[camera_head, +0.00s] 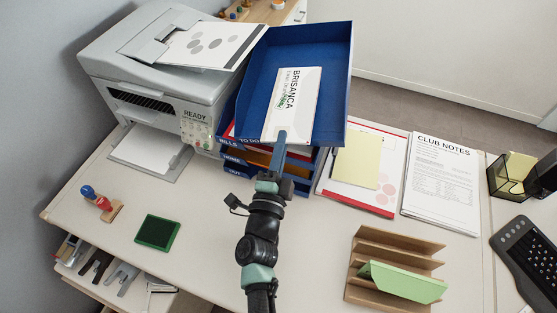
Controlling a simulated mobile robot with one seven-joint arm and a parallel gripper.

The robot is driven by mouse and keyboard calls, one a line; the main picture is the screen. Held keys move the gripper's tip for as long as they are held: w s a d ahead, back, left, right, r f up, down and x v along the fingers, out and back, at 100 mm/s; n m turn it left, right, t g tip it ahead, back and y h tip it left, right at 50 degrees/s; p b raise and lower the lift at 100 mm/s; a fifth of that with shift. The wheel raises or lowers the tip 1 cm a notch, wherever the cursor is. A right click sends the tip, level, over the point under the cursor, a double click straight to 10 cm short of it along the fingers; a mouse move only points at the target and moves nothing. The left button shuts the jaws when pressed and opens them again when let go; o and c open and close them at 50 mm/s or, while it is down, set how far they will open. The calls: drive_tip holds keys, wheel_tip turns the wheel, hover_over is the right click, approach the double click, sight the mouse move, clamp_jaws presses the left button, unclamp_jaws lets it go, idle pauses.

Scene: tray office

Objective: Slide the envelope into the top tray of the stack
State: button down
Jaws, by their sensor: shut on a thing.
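The white envelope (292,100), printed "BRISANCA" with an emblem, shows over the floor of the blue top tray (336,50) of the stack. Its long side runs from front to back, with the print sideways. My gripper (281,140) is shut on the envelope's near end, at the front of the top tray. I cannot tell whether the envelope touches the tray floor or is held just above it. The lower trays (235,170) carry labels such as "BILLS" and "HOME"; my gripper and arm hide part of their fronts.
A grey printer (165,65) stands close on the left of the stack. Papers with a yellow sheet (358,160) and "CLUB NOTES" pages (442,185) lie to the right. A wooden rack (385,250) with a green card, a stamp (102,204) and a green pad (158,232) are nearer.

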sight(286, 123)
drive_tip(key=shift+r+b+x, duration=0.1)
drive_tip(key=shift+b+x, duration=0.25)
drive_tip(key=shift+x, duration=1)
drive_tip(key=shift+r+b+x, duration=0.15)
drive_tip(key=shift+b+x, duration=0.2)
drive_tip(key=shift+x, duration=1.05)
drive_tip(key=c, duration=0.9)
unclamp_jaws()
drive_tip(key=shift+s, duration=0.1)
drive_tip(key=p+v, duration=0.1)
drive_tip(key=v, duration=1.1)
drive_tip(key=shift+s+p, duration=0.35)
drive_tip(key=shift+s, duration=0.05)
drive_tip(key=shift+a+f, duration=0.1)
